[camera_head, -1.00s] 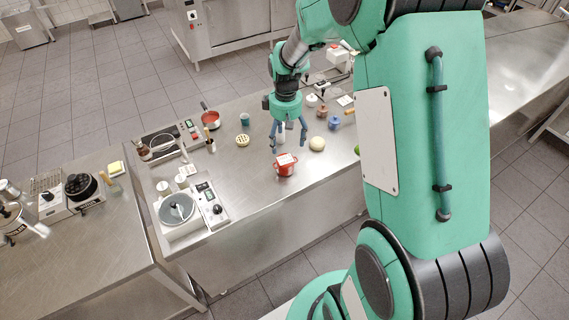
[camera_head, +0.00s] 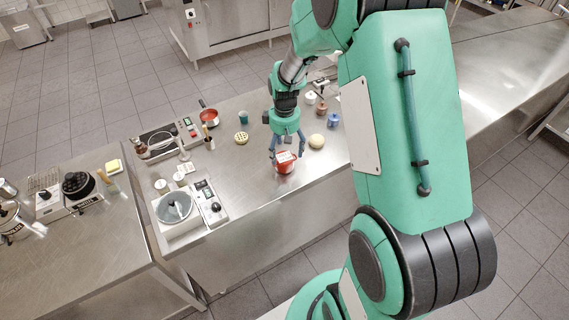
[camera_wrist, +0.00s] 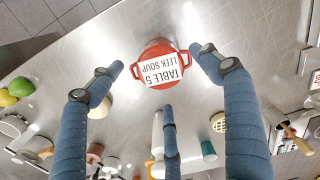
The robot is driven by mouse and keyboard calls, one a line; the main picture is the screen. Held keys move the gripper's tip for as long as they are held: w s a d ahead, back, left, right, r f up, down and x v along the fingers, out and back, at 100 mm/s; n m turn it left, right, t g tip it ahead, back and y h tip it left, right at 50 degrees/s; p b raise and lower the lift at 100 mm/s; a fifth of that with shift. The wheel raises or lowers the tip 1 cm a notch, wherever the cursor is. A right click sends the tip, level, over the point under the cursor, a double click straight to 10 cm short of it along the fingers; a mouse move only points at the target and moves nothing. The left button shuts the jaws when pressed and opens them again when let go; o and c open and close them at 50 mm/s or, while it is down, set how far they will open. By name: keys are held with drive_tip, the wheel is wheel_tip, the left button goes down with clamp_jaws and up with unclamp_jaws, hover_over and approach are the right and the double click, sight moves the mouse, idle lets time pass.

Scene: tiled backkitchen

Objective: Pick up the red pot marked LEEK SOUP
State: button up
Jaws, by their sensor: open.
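The red pot (camera_head: 286,167) stands upright near the front edge of the steel counter. In the wrist view the red pot (camera_wrist: 154,47) has two side handles and a white label reading "TABLE 5 LEEK SOUP", upside down there. My gripper (camera_head: 286,154) is right above and behind the pot, fingers pointing down. In the wrist view my gripper (camera_wrist: 158,62) has its blue fingers spread, two of them at the pot's left and right sides near the handles and a third below it in the picture. I cannot tell whether any finger touches the pot. Nothing is held.
A pale round melon-like thing (camera_head: 317,141) sits just right of the pot. A yellow holed piece (camera_head: 241,138) and a teal cup (camera_head: 243,118) stand behind left.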

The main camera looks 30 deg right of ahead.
sight(284, 157)
drive_tip(key=shift+f, duration=0.7)
drive_tip(key=shift+f, duration=0.1)
drive_tip(key=shift+s+a+f+b, duration=0.1)
drive_tip(key=shift+f+b, duration=0.45)
drive_tip(key=shift+f, duration=1.95)
drive_tip(key=c, duration=1.5)
